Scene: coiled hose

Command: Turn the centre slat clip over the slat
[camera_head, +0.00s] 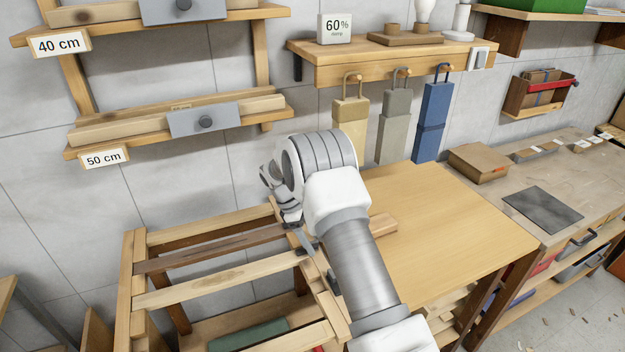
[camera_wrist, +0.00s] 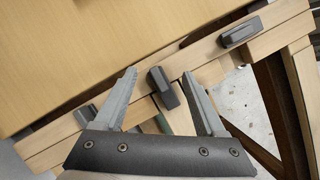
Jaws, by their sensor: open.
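The wooden slat frame (camera_head: 124,285) stands at the lower left in the head view, with pale slats (camera_head: 215,286) and one darker slat (camera_head: 210,248) across it. In the wrist view the frame's side rail (camera_wrist: 205,48) runs diagonally and carries dark clips. The centre slat clip (camera_wrist: 163,89) lies between my gripper's fingers and points across the rail. The right clip (camera_wrist: 241,31) lies along the rail; the left clip (camera_wrist: 86,115) is partly hidden by my gripper. My gripper (camera_wrist: 159,73) is open around the centre clip; I cannot tell whether it touches.
A wooden tabletop (camera_head: 440,225) adjoins the frame on the right. Wall shelves (camera_head: 180,145) labelled 40 cm and 50 cm hang above. Hanging tags (camera_head: 393,125) and a shelf (camera_head: 375,62) are behind my arm. A workbench (camera_head: 560,170) stands further right.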

